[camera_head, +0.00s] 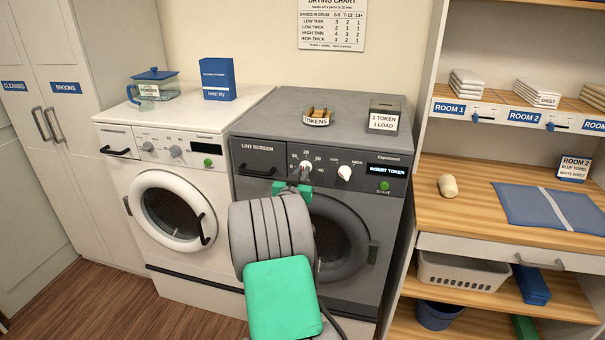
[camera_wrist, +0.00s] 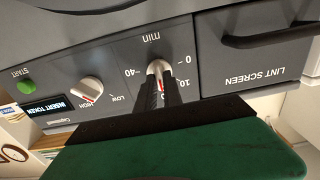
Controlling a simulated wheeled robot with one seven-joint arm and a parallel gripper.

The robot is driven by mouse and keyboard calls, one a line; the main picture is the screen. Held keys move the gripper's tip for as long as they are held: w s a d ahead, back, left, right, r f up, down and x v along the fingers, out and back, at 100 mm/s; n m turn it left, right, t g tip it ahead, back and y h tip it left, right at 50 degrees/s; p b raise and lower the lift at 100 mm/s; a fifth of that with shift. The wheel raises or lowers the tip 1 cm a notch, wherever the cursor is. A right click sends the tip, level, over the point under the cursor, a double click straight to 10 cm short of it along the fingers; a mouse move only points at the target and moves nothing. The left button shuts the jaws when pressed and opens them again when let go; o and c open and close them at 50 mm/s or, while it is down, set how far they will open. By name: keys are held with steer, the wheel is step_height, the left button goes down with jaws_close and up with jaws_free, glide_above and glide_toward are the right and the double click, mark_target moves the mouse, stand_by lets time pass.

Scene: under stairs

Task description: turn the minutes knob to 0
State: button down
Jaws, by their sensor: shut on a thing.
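The minutes knob (camera_head: 305,167) is a small white knob on the dark grey dryer's (camera_head: 292,109) front panel, ringed by numbers. In the wrist view, which is upside down, the knob (camera_wrist: 156,67) shows between the two black fingertips, beside the "min" label, with 0 and 10 to its right and 40 to its left. A bit of red shows on it, but the fingers hide most of its face, so I cannot tell the exact setting. My gripper (camera_wrist: 161,84) is shut on the knob; in the head view my gripper (camera_head: 297,184) is largely behind my own wrist.
A second white knob (camera_head: 344,172), the display reading "INSERT TOKEN" (camera_head: 387,170) and a green start button (camera_head: 384,186) lie right of the minutes knob. The lint screen handle (camera_head: 257,172) is on its left. A white washer (camera_head: 168,190) stands left of the dryer, shelves on the right.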

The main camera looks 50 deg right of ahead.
steer(key=shift+n, duration=0.4)
steer(key=shift+w+a+f+n+b, duration=0.15)
steer(key=shift+n+b, duration=0.4)
steer(key=shift+n, duration=4.25)
steer(key=shift+w+d+f+n+b, duration=0.1)
steer(key=shift+n+b, duration=0.45)
steer(key=shift+n, duration=4.25)
steer(key=c, duration=1.5)
jaws_free()
steer(key=shift+a, duration=0.1)
